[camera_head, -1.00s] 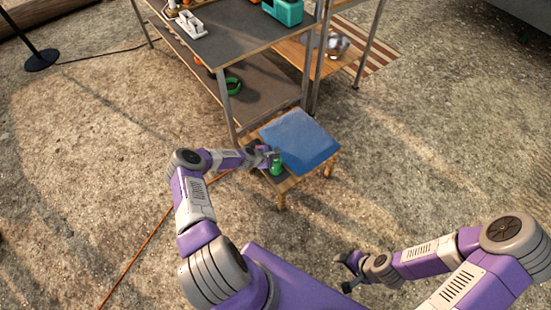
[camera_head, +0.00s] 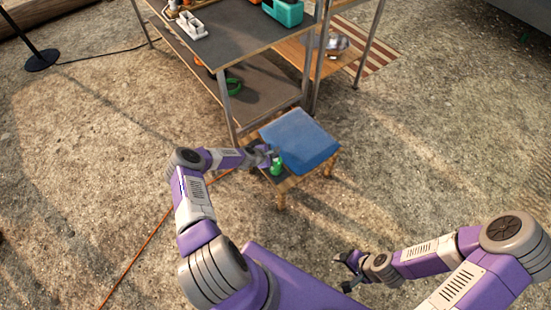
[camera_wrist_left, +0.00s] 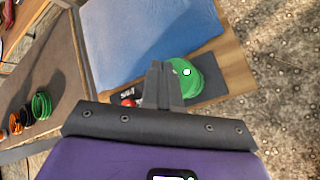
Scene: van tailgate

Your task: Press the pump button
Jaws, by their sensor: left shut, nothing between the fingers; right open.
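The green pump bottle (camera_head: 277,168) stands on a dark mat at the near-left edge of a small wooden stool. In the left wrist view the green pump (camera_wrist_left: 208,76) is seen from above, with a small white spot on its top. My left gripper (camera_head: 270,155) is shut and empty, just left of the pump's top. In the left wrist view its fingers (camera_wrist_left: 163,82) overlap the pump's edge, and I cannot tell whether they touch it. My right gripper (camera_head: 350,272) is open and empty, low over the concrete, well away from the stool.
A blue cushion or folded cloth (camera_head: 300,138) covers most of the stool (camera_head: 284,186). A metal shelf table (camera_head: 240,48) stands behind it, with a green ring (camera_head: 234,86) on its lower shelf. An orange cable (camera_head: 150,238) crosses the ground. The concrete at right is clear.

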